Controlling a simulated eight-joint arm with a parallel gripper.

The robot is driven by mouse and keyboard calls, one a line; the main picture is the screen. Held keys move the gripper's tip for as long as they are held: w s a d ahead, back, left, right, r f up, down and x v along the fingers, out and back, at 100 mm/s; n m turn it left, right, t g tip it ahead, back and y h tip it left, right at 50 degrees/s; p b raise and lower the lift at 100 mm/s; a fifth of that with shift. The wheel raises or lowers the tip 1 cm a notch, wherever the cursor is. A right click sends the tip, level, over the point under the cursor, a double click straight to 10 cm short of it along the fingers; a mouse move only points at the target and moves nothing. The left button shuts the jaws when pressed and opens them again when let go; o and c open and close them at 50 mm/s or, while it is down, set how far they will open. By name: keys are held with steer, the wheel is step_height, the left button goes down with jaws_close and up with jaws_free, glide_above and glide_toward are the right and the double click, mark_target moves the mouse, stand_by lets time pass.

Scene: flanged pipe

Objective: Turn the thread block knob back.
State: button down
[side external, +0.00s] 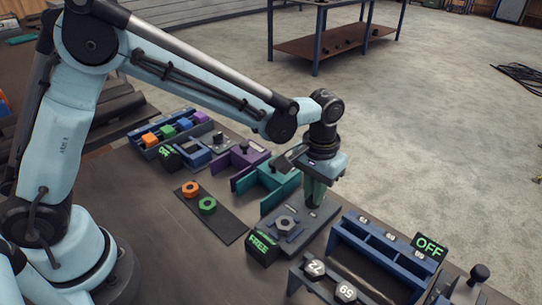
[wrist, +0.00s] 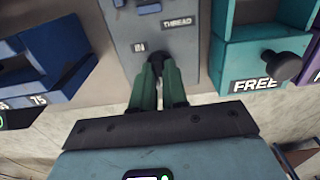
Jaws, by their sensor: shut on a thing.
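The thread block (side external: 300,232) is a grey plate with a hex nut on it, near the table's far edge in the side view. In the wrist view the grey block (wrist: 185,55) carries the label THREAD and a small tag that seems to read IN. Its dark round knob (wrist: 160,55) sits at the block's near edge. My gripper (wrist: 160,68) has green fingers shut on this knob, one on each side. In the side view my gripper (side external: 315,200) points down at the block, and the knob is hidden by the fingers.
A black sign reading FREE (side external: 263,247) stands beside the block. Teal (side external: 277,188) and purple (side external: 250,160) fixtures stand to one side, a blue rack (side external: 385,250) with an OFF sign (side external: 429,247) to the other. Orange (side external: 190,188) and green (side external: 207,205) nuts lie on a dark mat.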

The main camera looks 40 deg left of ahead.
steer(key=c, duration=1.2)
jaws_free()
steer(key=shift+o, duration=0.2)
step_height(320, 180, up, 12)
steer(key=s+a+f+t, duration=0.1)
steer(key=s+a+t, duration=0.6)
steer(key=s+a, duration=0.5)
steer(key=a, duration=0.4)
steer(key=shift+s+f, duration=0.3)
